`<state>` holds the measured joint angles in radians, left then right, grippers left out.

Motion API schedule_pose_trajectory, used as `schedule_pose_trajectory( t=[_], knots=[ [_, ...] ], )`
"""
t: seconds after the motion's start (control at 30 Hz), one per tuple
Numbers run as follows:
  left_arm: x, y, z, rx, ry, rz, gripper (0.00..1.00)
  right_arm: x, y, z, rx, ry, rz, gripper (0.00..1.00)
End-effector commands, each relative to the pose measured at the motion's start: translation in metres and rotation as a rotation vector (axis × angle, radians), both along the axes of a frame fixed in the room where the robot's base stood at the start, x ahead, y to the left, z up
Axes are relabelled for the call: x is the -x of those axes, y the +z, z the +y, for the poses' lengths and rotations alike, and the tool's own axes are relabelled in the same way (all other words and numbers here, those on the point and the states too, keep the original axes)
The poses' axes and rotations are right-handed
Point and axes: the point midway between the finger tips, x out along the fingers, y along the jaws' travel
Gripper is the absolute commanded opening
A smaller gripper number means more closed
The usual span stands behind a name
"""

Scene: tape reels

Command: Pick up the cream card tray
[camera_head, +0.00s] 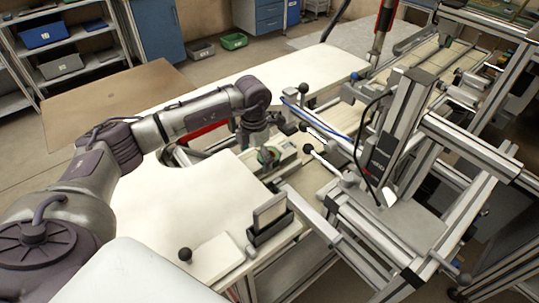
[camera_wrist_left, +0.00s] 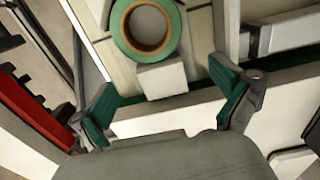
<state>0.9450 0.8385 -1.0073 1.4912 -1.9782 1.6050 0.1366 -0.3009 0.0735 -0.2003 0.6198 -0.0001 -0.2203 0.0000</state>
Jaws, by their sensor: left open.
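My left gripper (camera_head: 256,143) hangs over the bench beside a reel of green tape (camera_head: 268,156). In the left wrist view its two green-padded fingers (camera_wrist_left: 166,108) are wide apart with nothing between the tips. The green reel (camera_wrist_left: 147,27), with a tan core, lies ahead of the fingers beside a small cream block (camera_wrist_left: 162,77). The block seems to belong to a cream tray-like piece under the reel, which may be the cream card tray; I cannot tell for sure. The gripper partly hides this area in the head view. My right gripper is not in view.
A black holder with a cream panel (camera_head: 270,213) stands near the bench front, beside a flat cream plate (camera_head: 218,256). An aluminium frame machine (camera_head: 400,130) blocks the right side. The white tabletop (camera_head: 180,205) on the left is mostly clear.

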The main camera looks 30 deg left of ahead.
Motion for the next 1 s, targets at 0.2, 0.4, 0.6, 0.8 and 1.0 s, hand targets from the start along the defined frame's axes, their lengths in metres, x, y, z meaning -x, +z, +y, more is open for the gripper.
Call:
schedule_pose_trajectory(
  t=[0.2, 0.4, 0.6, 0.8, 1.0],
  knots=[
    [0.0, -0.022, 0.0, 0.0, 0.0, 0.001, 1.0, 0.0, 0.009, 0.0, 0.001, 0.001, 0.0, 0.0],
    [0.0, -0.023, 0.0, 0.0, -0.001, -0.001, 1.0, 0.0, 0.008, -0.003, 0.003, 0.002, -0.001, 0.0],
    [0.0, -0.023, 0.0, 0.0, 0.0, -0.001, 0.72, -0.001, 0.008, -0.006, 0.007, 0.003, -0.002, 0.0],
    [0.0, -0.023, 0.0, 0.0, 0.0, -0.001, 0.38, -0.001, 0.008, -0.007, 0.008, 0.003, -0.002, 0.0],
    [0.0, -0.023, 0.0, 0.001, 0.0, 0.0, 0.11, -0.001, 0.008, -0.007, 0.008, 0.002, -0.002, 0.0]
  ],
)
